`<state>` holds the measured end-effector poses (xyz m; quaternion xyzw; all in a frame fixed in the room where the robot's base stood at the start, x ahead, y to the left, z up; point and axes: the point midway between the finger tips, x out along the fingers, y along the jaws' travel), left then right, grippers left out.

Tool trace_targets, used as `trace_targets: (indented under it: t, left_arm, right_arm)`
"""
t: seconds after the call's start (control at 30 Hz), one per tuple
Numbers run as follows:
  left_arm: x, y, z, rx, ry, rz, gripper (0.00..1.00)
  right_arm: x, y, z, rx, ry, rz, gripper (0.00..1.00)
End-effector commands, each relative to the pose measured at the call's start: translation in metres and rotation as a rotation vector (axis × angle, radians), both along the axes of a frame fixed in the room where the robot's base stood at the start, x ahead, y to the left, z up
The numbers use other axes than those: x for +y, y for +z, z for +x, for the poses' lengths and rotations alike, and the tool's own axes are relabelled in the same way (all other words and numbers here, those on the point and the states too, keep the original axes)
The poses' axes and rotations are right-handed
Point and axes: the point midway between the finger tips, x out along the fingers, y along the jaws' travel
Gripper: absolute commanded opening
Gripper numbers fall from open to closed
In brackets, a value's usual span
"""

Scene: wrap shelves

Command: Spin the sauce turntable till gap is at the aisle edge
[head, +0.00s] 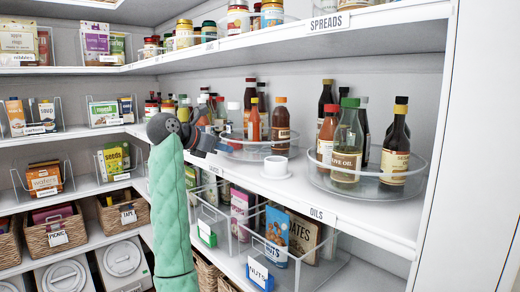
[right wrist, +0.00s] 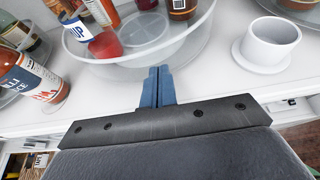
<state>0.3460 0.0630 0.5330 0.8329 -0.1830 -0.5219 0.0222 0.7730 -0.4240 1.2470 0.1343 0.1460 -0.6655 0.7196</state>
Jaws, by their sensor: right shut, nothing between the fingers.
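The sauce turntable (head: 262,155) is a clear round tray on the middle shelf, holding several sauce bottles (head: 281,122). My right gripper (head: 222,148) is at its near left side, with its arm in front of part of the shelf. In the right wrist view, the gripper's blue fingers (right wrist: 158,86) are shut and empty, with their tips close to the turntable's clear wall (right wrist: 150,62); I cannot tell if they touch. A bare spot on the turntable floor (right wrist: 142,28) shows between a bottle on the left and a dark-red bottle on the right. My left gripper is not in view.
A second clear turntable (head: 350,189) with oil bottles is further right. More bottles (right wrist: 32,80) stand left of the fingers. Clear bins sit below.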

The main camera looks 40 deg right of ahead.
Motion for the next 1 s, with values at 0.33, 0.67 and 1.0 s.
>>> trace_targets:
  t: [0.33, 0.67, 1.0]
  left_arm:
    - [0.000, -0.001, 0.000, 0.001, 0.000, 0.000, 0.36]
    - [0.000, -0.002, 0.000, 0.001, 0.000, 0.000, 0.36]
    - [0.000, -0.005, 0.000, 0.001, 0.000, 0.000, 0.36]
  right_arm:
    - [-0.007, 0.000, 0.002, 0.000, 0.000, 0.000, 0.00]
    - [-0.008, 0.000, 0.005, 0.000, 0.000, 0.001, 0.00]
    - [-0.003, 0.000, 0.020, 0.000, 0.001, 0.001, 0.00]
